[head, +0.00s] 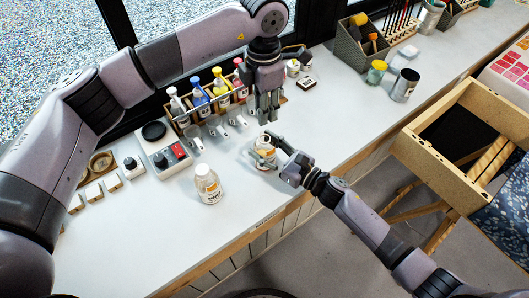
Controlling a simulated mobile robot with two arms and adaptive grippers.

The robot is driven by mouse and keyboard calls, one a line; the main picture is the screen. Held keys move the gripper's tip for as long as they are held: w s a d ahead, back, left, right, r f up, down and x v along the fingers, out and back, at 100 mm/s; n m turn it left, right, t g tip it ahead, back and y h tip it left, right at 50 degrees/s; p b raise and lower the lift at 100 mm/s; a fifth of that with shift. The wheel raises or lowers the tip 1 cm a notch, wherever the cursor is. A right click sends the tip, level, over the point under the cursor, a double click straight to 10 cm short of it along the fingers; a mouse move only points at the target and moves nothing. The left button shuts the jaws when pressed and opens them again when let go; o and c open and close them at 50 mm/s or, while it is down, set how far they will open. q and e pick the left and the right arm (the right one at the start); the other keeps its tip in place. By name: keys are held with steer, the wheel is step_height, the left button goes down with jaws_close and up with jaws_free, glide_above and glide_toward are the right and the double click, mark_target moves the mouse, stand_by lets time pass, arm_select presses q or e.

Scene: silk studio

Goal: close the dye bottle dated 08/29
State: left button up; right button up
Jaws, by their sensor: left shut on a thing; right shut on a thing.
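My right gripper (274,146) is shut on a small dye bottle (264,154) with a pale label, upright at the counter's middle. Its fingers hide part of the bottle, and I cannot read its date. My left gripper (268,118) points down just above and behind that bottle. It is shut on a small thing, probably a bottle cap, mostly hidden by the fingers. Another clear bottle (208,186) with a white top and a printed label stands to the left, apart from both grippers. Its date is too small to read.
A wooden rack (182,121) with coloured squeeze bottles stands behind, with white scoops (195,143) before it. A scale (164,158) and small blocks (94,192) lie left. A metal cup (405,85) and yellow-lidded jar (376,72) stand right. The front counter right of the bottle is clear.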

jaws_close()
arm_select(q)
steer(key=shift+f, duration=2.5)
steer(key=shift+d+f, duration=0.1)
steer(key=shift+f, duration=0.8)
steer(key=shift+f, duration=0.6)
